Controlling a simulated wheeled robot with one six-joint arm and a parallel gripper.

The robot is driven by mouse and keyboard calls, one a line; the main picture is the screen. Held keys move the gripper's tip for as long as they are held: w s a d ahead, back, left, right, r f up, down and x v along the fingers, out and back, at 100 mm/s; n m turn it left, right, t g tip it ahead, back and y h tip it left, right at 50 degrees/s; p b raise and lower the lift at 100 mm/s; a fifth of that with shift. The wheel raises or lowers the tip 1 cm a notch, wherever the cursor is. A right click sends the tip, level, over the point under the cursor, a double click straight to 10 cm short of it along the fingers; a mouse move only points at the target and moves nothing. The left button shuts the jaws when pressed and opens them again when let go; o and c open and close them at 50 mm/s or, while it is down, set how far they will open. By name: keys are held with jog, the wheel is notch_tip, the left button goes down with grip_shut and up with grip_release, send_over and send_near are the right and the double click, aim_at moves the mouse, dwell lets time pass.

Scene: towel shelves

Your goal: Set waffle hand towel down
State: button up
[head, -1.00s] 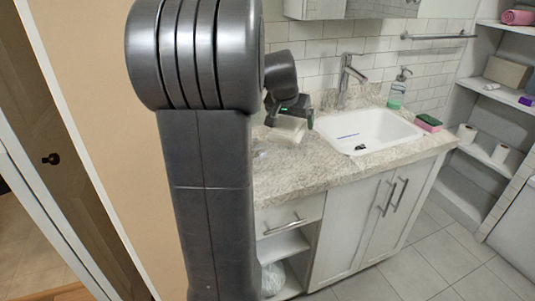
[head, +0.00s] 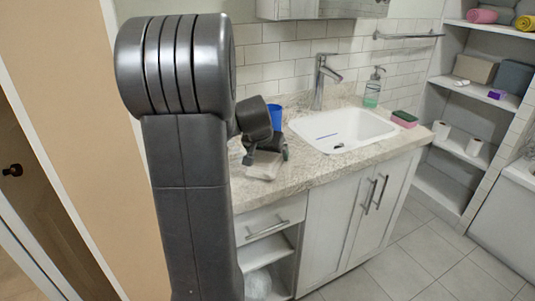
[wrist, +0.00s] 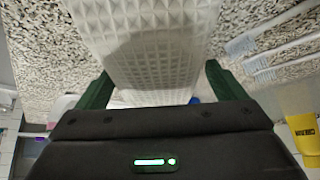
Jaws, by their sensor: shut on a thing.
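The waffle hand towel (wrist: 150,40) is pale, with a square grid texture, and fills the upper middle of the wrist view. My gripper (wrist: 160,90) is shut on it, with one green finger at each side. In the head view the towel (head: 262,166) shows as a small pale bundle under my gripper (head: 264,152), at the left end of the speckled countertop (head: 310,167). I cannot tell whether the towel touches the counter. My arm's upright link hides the counter's far left part.
Toothbrushes (wrist: 268,48) and a yellow item (wrist: 303,137) are near the towel in the wrist view. A blue cup (head: 274,116) stands behind my gripper. To the right are the sink (head: 345,128), soap bottle (head: 373,92) and sponge (head: 404,119). Shelves (head: 447,102) stand at far right.

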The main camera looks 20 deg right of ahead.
jog(key=o, duration=0.6)
jog(key=shift+f, duration=0.1)
jog(key=shift+o, duration=1)
jog(key=shift+r, duration=0.2)
